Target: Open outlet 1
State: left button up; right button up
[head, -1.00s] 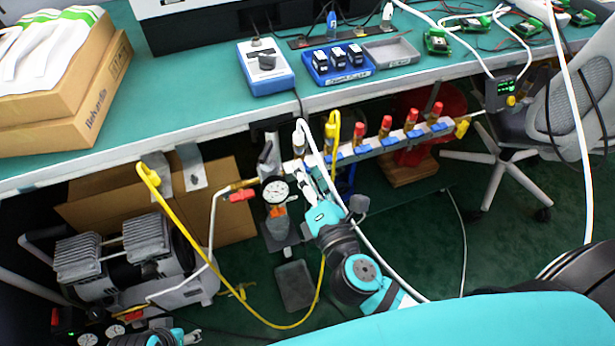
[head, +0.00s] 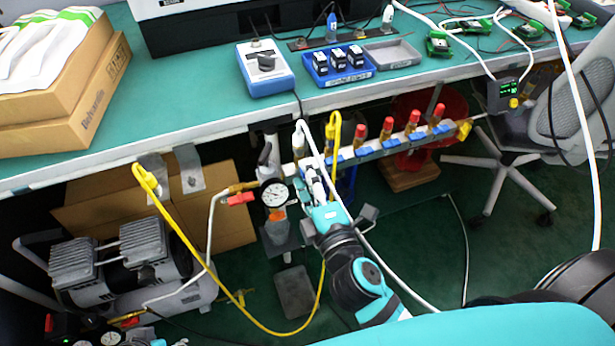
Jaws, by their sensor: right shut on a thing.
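The outlet manifold (head: 378,148) is a pale bar under the front edge of the bench, with blue handles and several red-capped outlets. At its left end, a white hose fitting (head: 298,140) and a yellow hose fitting (head: 333,128) plug into the first outlets. My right gripper (head: 308,180) is at this left end, just below the white hose fitting. It is shut on what looks like the first outlet's valve handle, which its fingers hide. My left gripper (head: 181,342) barely shows at the bottom edge, too cut off to read.
A pressure gauge (head: 274,194) and a red-handled valve (head: 240,198) sit left of my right gripper. White and yellow hoses hang around the arm. A compressor (head: 130,262) stands at lower left. The bench edge (head: 220,127) runs above the manifold.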

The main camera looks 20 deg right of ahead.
dwell(0.3)
jog(key=o, duration=0.9)
jog(key=shift+s+d, duration=0.15)
jog(key=shift+s, duration=2.85)
jog(key=shift+s+d, duration=0.1)
jog(key=shift+s, duration=2.9)
